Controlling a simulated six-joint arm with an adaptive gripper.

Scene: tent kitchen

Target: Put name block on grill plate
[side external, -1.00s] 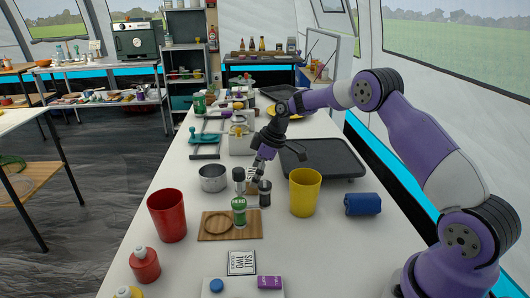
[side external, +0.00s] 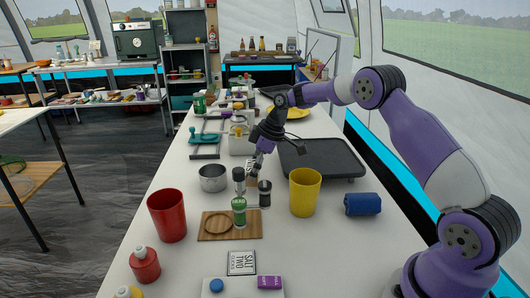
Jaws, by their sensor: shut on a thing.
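The grill plate (side external: 335,162) is a dark grey, flat, rimmed plate on the white table, right of my gripper. My gripper (side external: 257,168) points down just left of the plate, behind the dark-capped jars. It is shut on a small pale block with dark marks (side external: 249,168), which seems to be the name block. The block is partly hidden by the fingers, and its lettering is too small to read. I cannot tell how far it is above the table.
A yellow cup (side external: 305,193), a green-labelled jar (side external: 239,208) and a small dark jar (side external: 265,195) stand in front of my gripper. A metal pot (side external: 213,178) is to the left. The grill plate's surface is clear.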

